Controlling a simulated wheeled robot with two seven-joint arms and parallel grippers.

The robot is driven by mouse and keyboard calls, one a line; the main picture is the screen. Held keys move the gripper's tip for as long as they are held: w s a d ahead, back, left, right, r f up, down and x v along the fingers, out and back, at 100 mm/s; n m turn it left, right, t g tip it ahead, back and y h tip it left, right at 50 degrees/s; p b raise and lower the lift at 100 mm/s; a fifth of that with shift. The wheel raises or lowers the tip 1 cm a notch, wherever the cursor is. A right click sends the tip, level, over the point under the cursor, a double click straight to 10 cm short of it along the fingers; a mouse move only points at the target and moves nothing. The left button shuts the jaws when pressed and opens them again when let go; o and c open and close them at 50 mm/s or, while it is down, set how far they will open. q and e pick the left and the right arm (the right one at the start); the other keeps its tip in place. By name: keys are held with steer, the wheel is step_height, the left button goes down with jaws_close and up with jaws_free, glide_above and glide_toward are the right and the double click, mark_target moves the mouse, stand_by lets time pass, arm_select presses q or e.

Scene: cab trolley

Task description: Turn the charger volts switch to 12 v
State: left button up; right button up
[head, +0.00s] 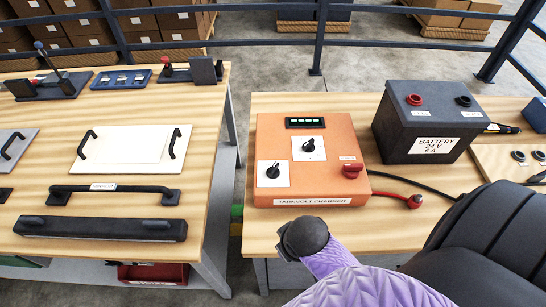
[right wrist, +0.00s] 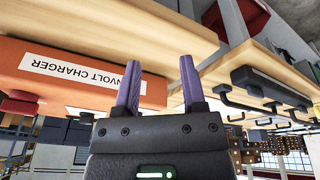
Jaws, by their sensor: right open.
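The head view hides these fingers. My left gripper is out of view.
A dark battery (head: 422,125) labelled 24 V stands right of the charger, with a red cable clamp (head: 414,201) and black cable nearby. A left bench (head: 40,262) holds handles and panels. A gap of floor separates the benches.

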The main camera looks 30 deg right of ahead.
mark_target(274, 167)
steer(key=w+d+r+m, duration=0.2)
steer(key=w, duration=0.2)
steer(key=w+d+r+m+g+p, duration=0.1)
steer(key=w+d+r+m, duration=0.2)
steer(key=w, duration=0.1)
steer(key=w+d+r+m+h, duration=0.1)
steer(key=w+d+r+m, duration=0.1)
steer(key=w+m, duration=0.1)
steer(key=shift+w+d+r+g, duration=0.15)
steer(key=shift+w+d+g, duration=0.15)
steer(key=shift+w, duration=0.15)
steer(key=w+r+m+g+y, duration=0.1)
steer(key=w+r+m+y, duration=0.1)
steer(key=w+r+m, duration=0.4)
steer(key=shift+n, duration=0.5)
steer(key=f+b, duration=0.1)
steer(key=f, duration=0.3)
steer(key=f+b, duration=0.1)
steer(key=f, duration=0.2)
steer(key=w+f+b, duration=0.1)
steer(key=f, duration=0.3)
steer(key=shift+f+b, duration=0.3)
steer(key=shift+f, duration=0.05)
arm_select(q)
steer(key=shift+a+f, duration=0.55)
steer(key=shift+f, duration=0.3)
arm_select(e)
steer(key=shift+f, duration=0.15)
steer(key=shift+c, duration=0.3)
